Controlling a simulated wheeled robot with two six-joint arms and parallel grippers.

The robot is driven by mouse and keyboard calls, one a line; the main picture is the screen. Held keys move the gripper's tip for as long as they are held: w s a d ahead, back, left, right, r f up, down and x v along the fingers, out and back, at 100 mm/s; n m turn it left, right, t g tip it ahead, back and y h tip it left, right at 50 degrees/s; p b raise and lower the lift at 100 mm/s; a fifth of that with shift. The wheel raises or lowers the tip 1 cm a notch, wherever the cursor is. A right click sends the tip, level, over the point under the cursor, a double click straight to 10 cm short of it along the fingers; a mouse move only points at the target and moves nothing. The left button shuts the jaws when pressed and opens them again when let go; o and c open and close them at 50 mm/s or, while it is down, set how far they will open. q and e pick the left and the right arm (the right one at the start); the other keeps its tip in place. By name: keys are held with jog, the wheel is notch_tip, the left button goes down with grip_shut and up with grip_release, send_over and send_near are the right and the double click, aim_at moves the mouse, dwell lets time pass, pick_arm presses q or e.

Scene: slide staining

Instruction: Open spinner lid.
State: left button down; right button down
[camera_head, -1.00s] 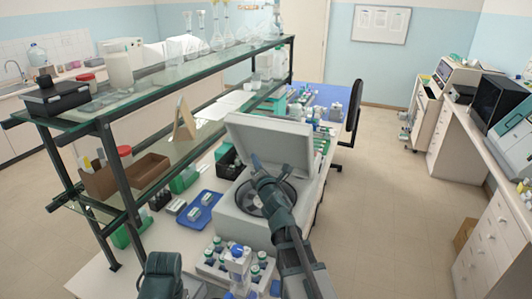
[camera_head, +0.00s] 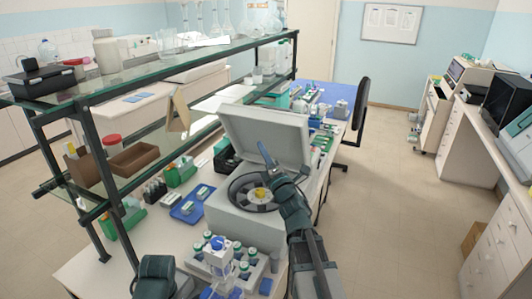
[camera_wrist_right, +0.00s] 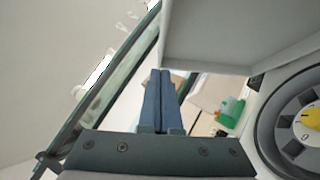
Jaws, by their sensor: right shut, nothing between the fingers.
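The spinner (camera_head: 245,223) is a pale grey box on the bench, and its round dark rotor (camera_head: 238,199) has a yellow centre knob (camera_head: 260,193). Its lid (camera_head: 268,135) stands raised at the back, tilted open. My right gripper (camera_head: 264,152) is shut and empty, with blue fingertips in front of the lid's inner face in the head view. In the right wrist view, the shut fingers (camera_wrist_right: 161,98) are beside the lid's edge (camera_wrist_right: 225,35); contact cannot be told. The rotor shows at the right there.
A white rack with several bottles (camera_head: 235,268) stands in front of the spinner. A blue tray (camera_head: 186,214) and green boxes (camera_head: 180,173) lie to its left. A glass shelf unit (camera_head: 130,90) runs along the left.

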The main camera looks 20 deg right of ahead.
aim_at(268, 109)
jog(key=w+d+r+p, duration=0.1)
jog(key=w, duration=0.1)
jog(key=w+r+p, duration=0.1)
jog(key=w, duration=0.2)
jog(key=w+d+r+p, duration=0.1)
jog(key=w, duration=0.2)
jog(key=shift+d+r, duration=0.3)
jog(key=shift+r, duration=0.1)
jog(key=w+d+r+p, duration=0.5)
jog(key=shift+d, duration=0.15)
jog(key=w+d+r+p, duration=0.2)
jog(key=w+d+p, duration=0.1)
jog(key=w+d, duration=0.3)
jog(key=shift+d+r, duration=0.4)
jog(key=shift+d, duration=0.1)
jog(key=shift+s+a, duration=0.1)
